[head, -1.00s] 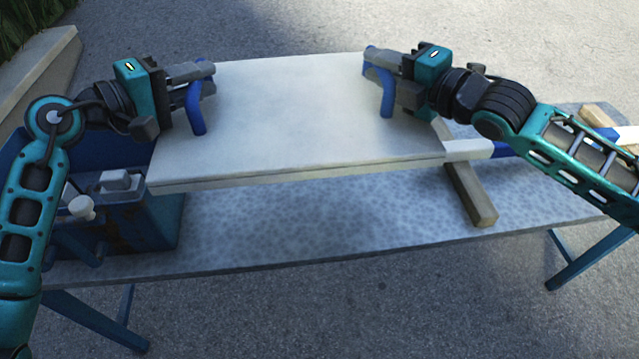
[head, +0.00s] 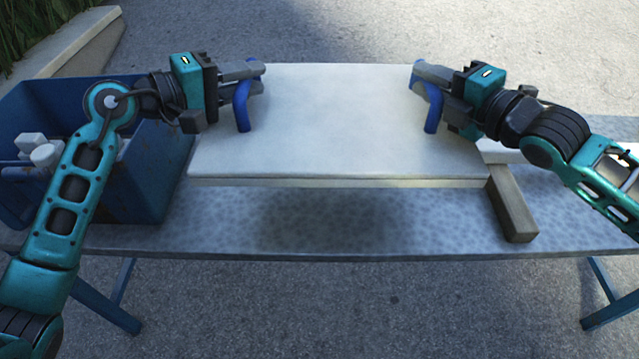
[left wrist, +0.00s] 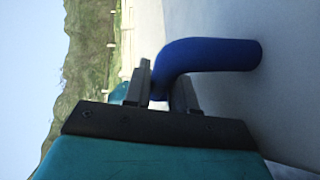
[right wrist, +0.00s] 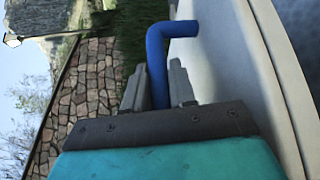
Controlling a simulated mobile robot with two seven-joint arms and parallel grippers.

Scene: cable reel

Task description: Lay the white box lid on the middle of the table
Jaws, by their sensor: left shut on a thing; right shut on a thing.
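The white box lid (head: 330,130) is a flat white panel with a blue handle at each side. It is held level above the table (head: 330,235), and a dark shadow lies on the tabletop below its front edge. My left gripper (head: 250,75) is shut on the left blue handle (head: 242,105), which also shows between the fingers in the left wrist view (left wrist: 205,55). My right gripper (head: 425,78) is shut on the right blue handle (head: 432,110), also seen in the right wrist view (right wrist: 157,62). The lid hides the table's middle and back.
A blue crate (head: 165,180) with white and grey items (head: 42,155) stands at the table's left end. A wooden bar (head: 512,205) lies by the lid's right front corner, with a white piece (head: 505,150) behind it. The table's front strip is clear.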

